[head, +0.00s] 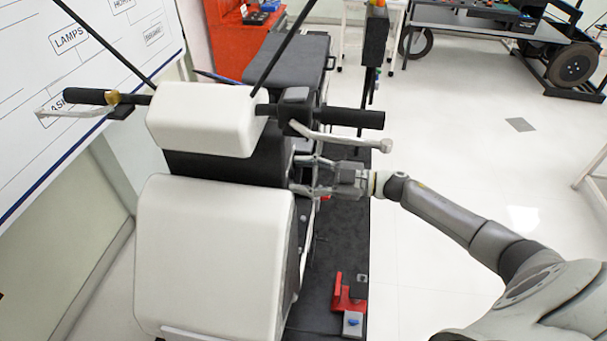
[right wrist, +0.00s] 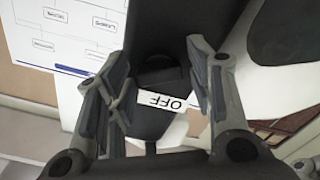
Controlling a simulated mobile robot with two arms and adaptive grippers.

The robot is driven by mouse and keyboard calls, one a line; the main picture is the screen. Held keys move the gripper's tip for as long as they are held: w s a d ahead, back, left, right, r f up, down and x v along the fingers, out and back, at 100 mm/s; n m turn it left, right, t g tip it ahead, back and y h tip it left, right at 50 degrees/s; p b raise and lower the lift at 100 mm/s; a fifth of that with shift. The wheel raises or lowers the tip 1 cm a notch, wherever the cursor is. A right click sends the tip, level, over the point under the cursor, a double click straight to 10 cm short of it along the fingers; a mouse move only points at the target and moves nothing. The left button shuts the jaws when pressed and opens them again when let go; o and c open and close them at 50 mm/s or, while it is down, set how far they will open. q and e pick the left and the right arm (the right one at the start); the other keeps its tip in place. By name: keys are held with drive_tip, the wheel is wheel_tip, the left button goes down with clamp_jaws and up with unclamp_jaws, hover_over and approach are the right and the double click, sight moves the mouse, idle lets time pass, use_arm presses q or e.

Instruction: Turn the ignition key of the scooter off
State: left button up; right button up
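The scooter (head: 215,250), with white body panels and dark handlebars, stands upright at the left and centre of the head view. My right gripper (head: 300,175) reaches its side just below the handlebar. In the right wrist view the fingers of the right gripper (right wrist: 157,60) are spread apart on either side of a dark panel. A white label reading OFF (right wrist: 163,101) shows upside down between them. A small dark rounded part (right wrist: 160,73) lies just above the label; I cannot tell whether it is the ignition key. My left gripper is not in view.
A whiteboard (head: 75,75) with labels stands at the left. A red cabinet (head: 225,45) is behind the scooter. A small red and grey part (head: 350,295) lies on the dark platform beside the scooter. The white floor (head: 470,150) at the right is mostly clear.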

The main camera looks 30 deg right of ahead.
drive_tip(key=c, duration=0.7)
drive_tip(key=shift+f+n+b, duration=0.2)
drive_tip(key=shift+n+b, duration=0.95)
drive_tip(key=shift+n, duration=0.15)
drive_tip(key=n+b, duration=0.3)
drive_tip(key=shift+n+b, duration=2.55)
drive_tip(key=shift+n, duration=0.65)
drive_tip(key=shift+r, duration=0.1)
